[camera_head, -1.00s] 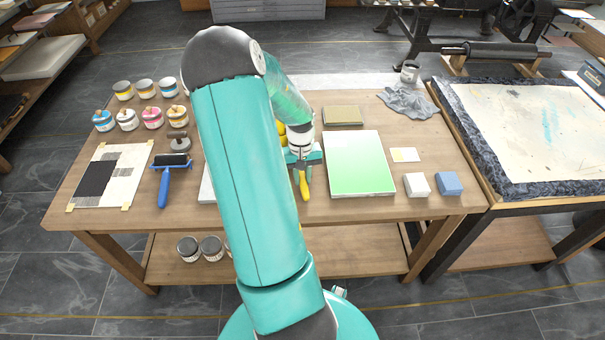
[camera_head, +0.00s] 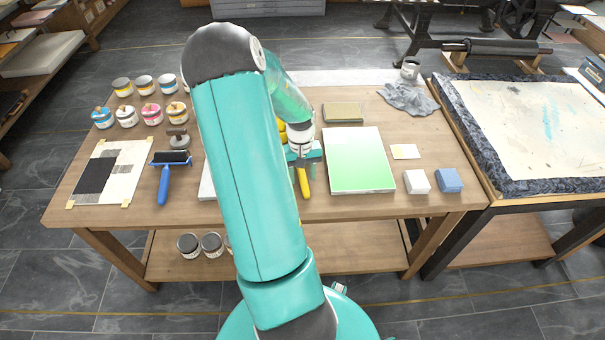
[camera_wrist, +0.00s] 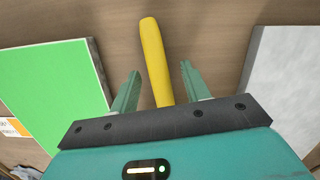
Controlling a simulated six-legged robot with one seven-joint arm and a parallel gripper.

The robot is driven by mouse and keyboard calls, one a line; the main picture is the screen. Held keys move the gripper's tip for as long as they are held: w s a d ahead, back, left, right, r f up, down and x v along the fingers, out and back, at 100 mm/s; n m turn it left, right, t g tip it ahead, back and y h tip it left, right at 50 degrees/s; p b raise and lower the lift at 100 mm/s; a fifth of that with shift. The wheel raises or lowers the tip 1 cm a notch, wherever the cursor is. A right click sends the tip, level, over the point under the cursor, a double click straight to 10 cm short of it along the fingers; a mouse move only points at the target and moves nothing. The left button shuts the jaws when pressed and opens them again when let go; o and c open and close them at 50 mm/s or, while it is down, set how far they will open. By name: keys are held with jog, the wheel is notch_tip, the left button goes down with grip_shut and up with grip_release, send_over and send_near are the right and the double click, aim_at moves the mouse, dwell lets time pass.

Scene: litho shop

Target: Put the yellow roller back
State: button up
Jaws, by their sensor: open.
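The yellow handle of the roller (camera_wrist: 153,50) lies on the wooden table in the wrist view, between my fingers. My gripper (camera_wrist: 160,69) is open, with one finger on each side of the handle and a visible gap on both sides. In the head view the yellow handle (camera_head: 304,183) sticks out toward the table's front edge, just below my gripper (camera_head: 303,162). The rest of the roller is mostly hidden by my arm and gripper. A bit of yellow (camera_head: 282,132) shows beside my arm; I cannot tell what it belongs to.
A green slab (camera_wrist: 50,80) lies left of the handle in the wrist view, a grey slab (camera_wrist: 285,75) right. In the head view, a blue-handled roller (camera_head: 164,185), print sheet (camera_head: 125,170) and several ink jars (camera_head: 126,116) stand left. White (camera_head: 417,181) and blue blocks (camera_head: 449,180) sit right.

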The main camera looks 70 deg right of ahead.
notch_tip(320, 180, up, 14)
jog(key=w+d, duration=0.1)
jog(key=shift+d+f, duration=0.15)
jog(key=shift+d, duration=0.2)
jog(key=shift+w, duration=0.1)
jog(key=w+a+r+n+t, duration=0.1)
jog(key=w+a+r+n, duration=0.1)
jog(key=w+a+r, duration=0.6)
jog(key=w+a+r+n+t, duration=0.25)
jog(key=w+a, duration=0.25)
jog(key=a, duration=0.7)
jog(key=s+a+r+n+t, duration=0.1)
jog(key=s+a+r+n, duration=0.1)
jog(key=a, duration=1)
jog(key=s+a+r+n+t+h, duration=0.1)
jog(key=s+a+r+n+t, duration=0.1)
jog(key=a, duration=1)
notch_tip(320, 180, up, 3)
jog(key=shift+s+a+n, duration=0.3)
jog(key=shift+s+n, duration=0.3)
jog(key=shift+n, duration=0.45)
